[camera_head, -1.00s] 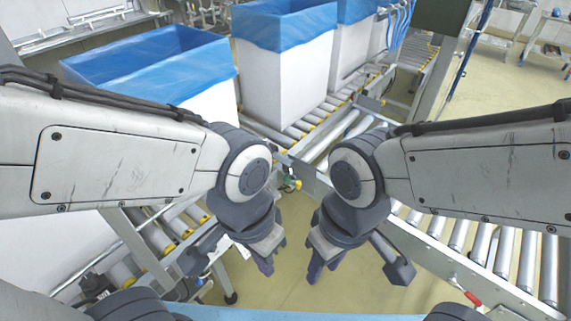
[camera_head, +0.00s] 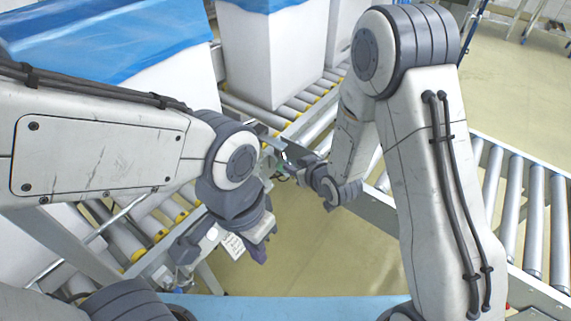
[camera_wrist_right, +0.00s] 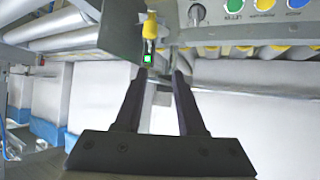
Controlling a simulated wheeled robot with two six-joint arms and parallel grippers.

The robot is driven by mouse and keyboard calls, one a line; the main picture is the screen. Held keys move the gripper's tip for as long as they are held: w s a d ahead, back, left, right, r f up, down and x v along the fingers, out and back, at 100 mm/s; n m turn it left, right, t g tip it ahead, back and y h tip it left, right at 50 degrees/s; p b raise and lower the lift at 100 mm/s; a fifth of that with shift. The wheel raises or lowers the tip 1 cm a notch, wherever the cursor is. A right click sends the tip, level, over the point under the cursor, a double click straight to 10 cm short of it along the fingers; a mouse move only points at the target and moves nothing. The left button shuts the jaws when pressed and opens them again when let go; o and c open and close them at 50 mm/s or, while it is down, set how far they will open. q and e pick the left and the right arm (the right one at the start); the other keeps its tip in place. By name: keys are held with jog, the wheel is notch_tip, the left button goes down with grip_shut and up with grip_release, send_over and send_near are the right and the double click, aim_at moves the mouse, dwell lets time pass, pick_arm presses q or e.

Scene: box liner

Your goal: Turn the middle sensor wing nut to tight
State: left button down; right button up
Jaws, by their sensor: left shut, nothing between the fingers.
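In the right wrist view a sensor with a lit green lamp (camera_wrist_right: 147,59) and a yellow connector (camera_wrist_right: 149,27) is just beyond the tip of the left-hand finger. A small grey bracket-like piece (camera_wrist_right: 163,76) shows between the finger ends. I cannot make out a wing nut on it. My right gripper (camera_wrist_right: 161,78) is open, its two dark fingers apart with nothing seen gripped. In the head view my right gripper (camera_head: 290,165) reaches left to the conveyor's side rail, where the sensor is too small to make out. My left gripper (camera_head: 262,250) is shut and empty, low over the floor.
A control panel (camera_wrist_right: 240,22) with coloured buttons and a black knob is right of the sensor. A dark plate (camera_wrist_right: 108,35) stands to its left. Blue-lined white boxes (camera_head: 268,55) stand on roller conveyors (camera_head: 520,205). Open floor (camera_head: 300,250) lies below the grippers.

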aim_at(287, 159)
jog(key=w+a+f, duration=0.1)
jog(key=w+f, duration=0.1)
jog(key=w, duration=0.1)
jog(key=w+f+t+b, duration=0.1)
jog(key=w+f, duration=0.2)
jog(key=w+a+f+t+y, duration=0.1)
jog(key=w+f, duration=0.1)
jog(key=w, duration=0.2)
jog(key=shift+w+a+f, duration=0.1)
jog(key=shift+a+f, duration=0.25)
grip_shut()
